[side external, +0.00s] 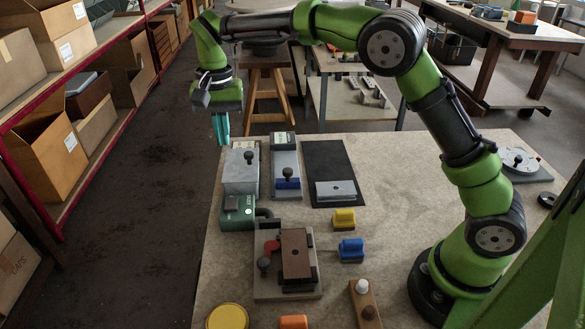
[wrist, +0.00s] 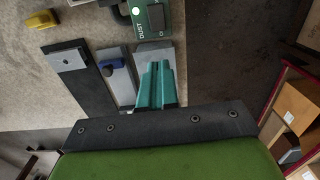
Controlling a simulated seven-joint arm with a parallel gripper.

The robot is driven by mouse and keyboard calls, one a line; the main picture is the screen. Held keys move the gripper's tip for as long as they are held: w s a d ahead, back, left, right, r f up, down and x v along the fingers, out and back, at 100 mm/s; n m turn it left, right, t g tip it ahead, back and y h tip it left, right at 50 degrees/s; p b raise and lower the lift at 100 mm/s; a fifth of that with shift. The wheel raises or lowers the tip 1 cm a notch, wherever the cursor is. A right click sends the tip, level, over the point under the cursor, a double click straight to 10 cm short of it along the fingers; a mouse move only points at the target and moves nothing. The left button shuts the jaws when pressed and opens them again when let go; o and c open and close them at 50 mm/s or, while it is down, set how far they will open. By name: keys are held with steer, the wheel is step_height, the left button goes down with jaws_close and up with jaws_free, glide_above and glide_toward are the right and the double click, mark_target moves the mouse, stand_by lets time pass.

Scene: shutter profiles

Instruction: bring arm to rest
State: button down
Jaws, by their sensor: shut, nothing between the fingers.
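My green arm arches over the back of the bench from its base at the right. My gripper (side external: 221,128) has teal fingers that point down and are shut with nothing between them. It hangs above the far left corner of the bench, apart from everything there. In the wrist view the closed fingers (wrist: 155,82) show in front of a grey plate (wrist: 117,68). How high they are above it is hard to tell.
Below and near my gripper stand a grey block with a black knob (side external: 241,172) and a green switch box (side external: 238,213). A black mat (side external: 326,160) bears a grey bar (side external: 336,191). A fixture with a brown block (side external: 296,254) sits nearer. Shelves with cartons (side external: 48,150) line the left.

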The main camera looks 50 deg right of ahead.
steer(key=s+d+r+n+t+y, duration=0.1)
steer(key=s+d+r+n+t, duration=0.15)
steer(key=s, duration=0.65)
steer(key=s+d+r+n+t, duration=0.1)
steer(key=s+d+t, duration=0.15)
steer(key=s, duration=0.65)
steer(key=s+d+r+n+t+y, duration=0.1)
steer(key=s+d+t, duration=0.15)
steer(key=s, duration=0.55)
steer(key=m+g+h, duration=0.1)
steer(key=m+g, duration=0.4)
steer(key=g, duration=0.4)
glide_above(232, 206)
steer(key=w+d, duration=0.2)
steer(key=shift+f, duration=2.6)
steer(key=f, duration=0.4)
steer(key=s+a+f, duration=0.1)
steer(key=f, duration=0.8)
steer(key=shift+s+a+f, duration=0.1)
steer(key=shift+s+a, duration=0.1)
steer(key=shift+a, duration=0.05)
